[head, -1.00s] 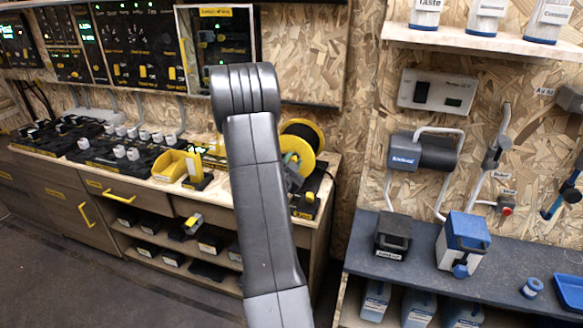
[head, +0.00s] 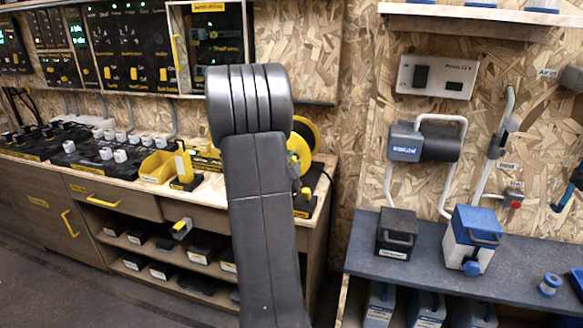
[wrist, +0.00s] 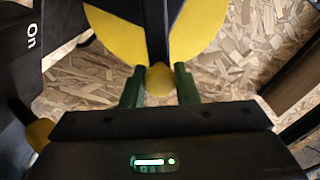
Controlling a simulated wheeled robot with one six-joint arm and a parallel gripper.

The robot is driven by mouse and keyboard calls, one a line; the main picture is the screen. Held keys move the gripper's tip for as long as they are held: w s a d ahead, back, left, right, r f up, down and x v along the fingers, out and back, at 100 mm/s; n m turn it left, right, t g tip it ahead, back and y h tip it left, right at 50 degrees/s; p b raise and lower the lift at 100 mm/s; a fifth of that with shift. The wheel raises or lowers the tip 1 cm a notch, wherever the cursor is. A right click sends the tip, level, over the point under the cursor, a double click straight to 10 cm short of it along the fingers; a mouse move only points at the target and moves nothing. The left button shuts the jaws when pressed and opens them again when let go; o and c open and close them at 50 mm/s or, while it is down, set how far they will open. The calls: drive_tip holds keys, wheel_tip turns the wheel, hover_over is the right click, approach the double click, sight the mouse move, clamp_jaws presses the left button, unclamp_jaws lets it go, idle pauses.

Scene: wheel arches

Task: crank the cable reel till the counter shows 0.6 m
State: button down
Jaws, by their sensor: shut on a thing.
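The cable reel (head: 304,132) shows as a yellow disc on the wooden bench, partly hidden behind my arm. In the wrist view its yellow disc (wrist: 196,28) fills the top, with a dark bar running down across it. A round yellow crank knob (wrist: 160,77) sits at the lower end of that bar. My gripper (wrist: 159,86) has its two green fingers on either side of the knob and is shut on it. In the head view my arm hides the gripper. I cannot make out the counter reading in either view.
A yellow bin (head: 160,167) and small devices stand on the bench left of my arm. A black casing marked "On" (wrist: 22,60) is close on the left in the wrist view. A blue-grey shelf (head: 430,250) with boxes is at the right.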

drive_tip(key=c, duration=1.2)
unclamp_jaws()
drive_tip(key=shift+o, duration=0.2)
drive_tip(key=v, duration=1.4)
drive_tip(key=shift+w, duration=0.1)
drive_tip(key=x, duration=1.3)
drive_tip(key=shift+w+d, duration=0.15)
drive_tip(key=shift+w, duration=0.15)
drive_tip(key=shift+w+r+p, duration=0.15)
drive_tip(key=shift+w+p, duration=0.05)
drive_tip(key=shift+p, duration=0.15)
drive_tip(key=shift+s, duration=0.1)
